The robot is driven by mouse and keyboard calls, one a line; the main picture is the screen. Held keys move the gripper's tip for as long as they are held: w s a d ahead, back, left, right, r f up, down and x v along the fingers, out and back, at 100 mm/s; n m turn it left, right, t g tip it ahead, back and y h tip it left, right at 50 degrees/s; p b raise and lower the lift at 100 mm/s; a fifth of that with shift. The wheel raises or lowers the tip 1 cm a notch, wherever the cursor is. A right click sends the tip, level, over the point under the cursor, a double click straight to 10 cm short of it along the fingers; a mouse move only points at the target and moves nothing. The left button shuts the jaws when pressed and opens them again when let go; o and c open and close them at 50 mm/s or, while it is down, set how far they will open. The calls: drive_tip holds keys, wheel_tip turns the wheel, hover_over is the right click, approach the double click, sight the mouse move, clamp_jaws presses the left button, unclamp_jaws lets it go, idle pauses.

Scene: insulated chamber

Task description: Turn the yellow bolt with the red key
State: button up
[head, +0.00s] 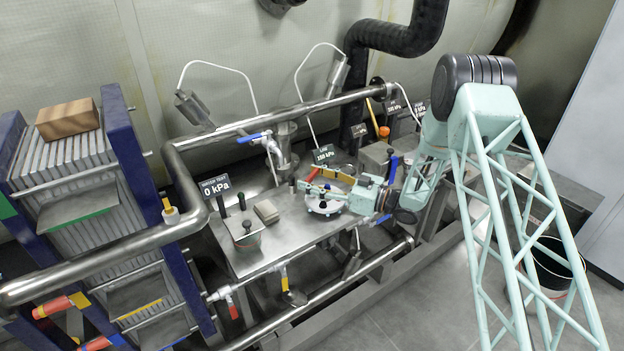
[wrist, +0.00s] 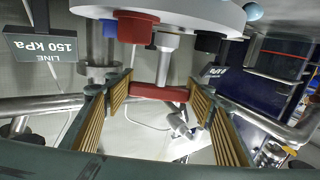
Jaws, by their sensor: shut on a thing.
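A red key (wrist: 150,93) with a crossbar handle lies between the tan-padded fingers of my gripper (wrist: 160,88) in the wrist view. My gripper is shut on it. The key's grey shaft runs up to the white round flange (wrist: 220,14), where its tip meets or hides a bolt. A red bolt (wrist: 137,28) and a blue bolt (wrist: 108,28) stand on the flange beside the shaft. I cannot make out the yellow bolt. In the head view my gripper (head: 318,189) reaches over the flange (head: 338,206) on the steel bench, partly covering it.
A pipe with a blue-handled valve (head: 252,138) runs behind the bench. A 0 kPa sign (head: 215,187) stands at the bench's left. A black bucket (head: 557,265) is on the right.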

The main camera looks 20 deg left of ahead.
drive_tip(key=o, duration=1.1)
drive_tip(key=shift+c, duration=0.2)
drive_tip(key=shift+d, duration=0.15)
drive_tip(key=s+d, duration=0.1)
drive_tip(key=d, duration=1)
drive_tip(key=shift+s+d, duration=0.25)
drive_tip(key=shift+d, duration=0.05)
drive_tip(key=shift+c, duration=0.5)
drive_tip(key=c, duration=1.6)
